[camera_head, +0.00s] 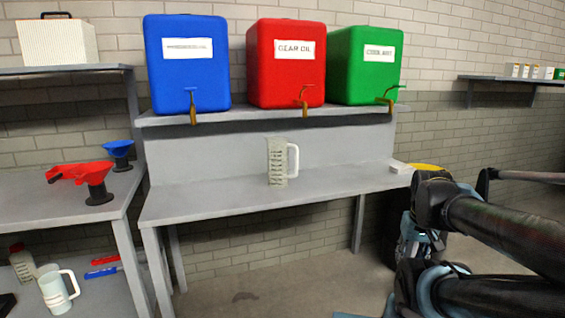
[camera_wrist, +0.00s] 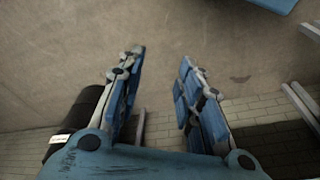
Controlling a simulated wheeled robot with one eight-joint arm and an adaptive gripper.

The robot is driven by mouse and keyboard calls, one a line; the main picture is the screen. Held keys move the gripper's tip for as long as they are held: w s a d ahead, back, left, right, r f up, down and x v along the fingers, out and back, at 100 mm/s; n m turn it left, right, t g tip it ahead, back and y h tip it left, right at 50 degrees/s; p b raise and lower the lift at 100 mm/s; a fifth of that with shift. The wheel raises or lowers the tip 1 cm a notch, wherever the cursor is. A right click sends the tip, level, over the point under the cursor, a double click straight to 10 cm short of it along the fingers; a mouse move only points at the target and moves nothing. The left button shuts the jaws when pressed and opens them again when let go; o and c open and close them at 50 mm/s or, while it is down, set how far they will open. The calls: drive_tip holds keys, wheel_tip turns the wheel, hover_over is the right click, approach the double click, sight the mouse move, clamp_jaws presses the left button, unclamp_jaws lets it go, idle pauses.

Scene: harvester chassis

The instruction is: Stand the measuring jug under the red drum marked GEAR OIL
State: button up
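The measuring jug (camera_head: 277,163) is a clear grey jug with a white handle on its right side. It stands upright on the grey bench (camera_head: 225,197), below the shelf and roughly under the red drum (camera_head: 286,78) marked GEAR OIL, a little left of its tap (camera_head: 304,100). My gripper in the wrist view (camera_wrist: 158,80) is open, with its two blue fingers apart and nothing between them. In the head view, my arm is at the lower right, away from the jug, and the fingers are hard to make out there.
A blue drum (camera_head: 187,75) and a green drum (camera_head: 366,70) flank the red one on the shelf (camera_head: 250,115). Another jug (camera_head: 57,292) sits lower left. A black drum is partly hidden by my arm.

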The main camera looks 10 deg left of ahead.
sight(279, 157)
drive_tip(key=shift+w, duration=0.4)
